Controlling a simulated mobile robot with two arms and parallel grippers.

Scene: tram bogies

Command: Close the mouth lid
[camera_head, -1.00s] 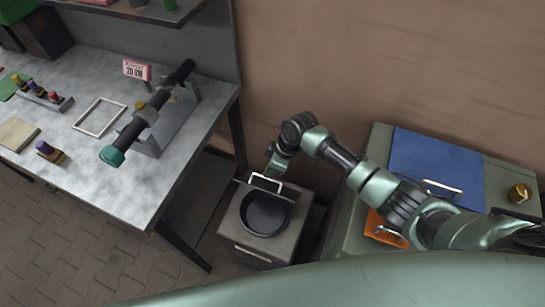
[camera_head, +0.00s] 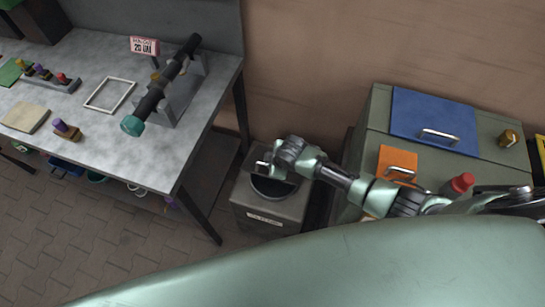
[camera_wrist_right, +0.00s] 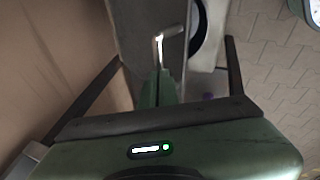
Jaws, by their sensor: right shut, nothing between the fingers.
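The grey bin (camera_head: 242,192) stands on the floor between the workbench and the green cabinet. Its round black mouth (camera_head: 272,189) is partly covered from view by my right arm; part of the ring also shows in the right wrist view (camera_wrist_right: 198,32). The mouth lid (camera_wrist_right: 133,27) is a grey panel with a pale bar handle (camera_wrist_right: 168,37), beside the mouth and not lying flat over it. Its exact tilt is hard to tell. My right gripper (camera_wrist_right: 160,82) is shut and empty, close to the handle; contact cannot be told. My left gripper is not in view.
The workbench (camera_head: 100,125) with a dark tube (camera_head: 160,92) on a stand is at left. The green cabinet (camera_head: 375,115) with blue (camera_head: 430,110) and orange (camera_head: 398,160) lids is at right. A wall rises behind the bin.

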